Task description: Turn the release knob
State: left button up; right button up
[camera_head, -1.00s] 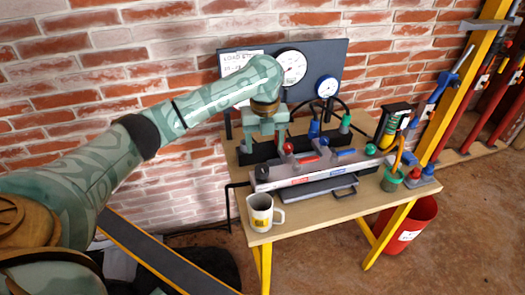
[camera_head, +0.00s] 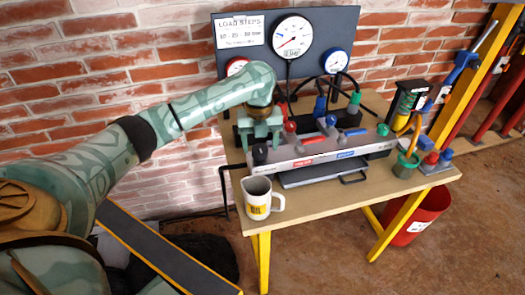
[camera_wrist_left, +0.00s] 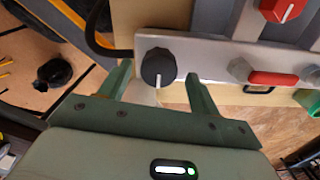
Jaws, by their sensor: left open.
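A black knob with a white pointer line (camera_wrist_left: 158,68) sits at the left end of a grey metal panel. In the head view this black knob (camera_head: 260,154) is at the panel's left front. My left gripper (camera_head: 261,138) is open, just behind and above it. In the wrist view the two green fingers (camera_wrist_left: 159,76) stand apart on either side of the black knob, and I see no clear contact. A red knob (camera_wrist_left: 284,9) and a lever with a red handle (camera_wrist_left: 273,78) are further right. No label naming the release knob is readable. My right gripper is not in view.
A white mug (camera_head: 259,199) stands on the wooden table (camera_head: 330,198) close in front of the black knob. A gauge board (camera_head: 268,28) and hoses rise behind. A green cup (camera_head: 406,165) and a red bucket (camera_head: 415,215) are at the right.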

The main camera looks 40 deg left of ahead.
pick_arm(q)
jog(key=shift+a+f, duration=0.1)
jog(key=shift+f, duration=0.45)
jog(key=shift+c, duration=0.3)
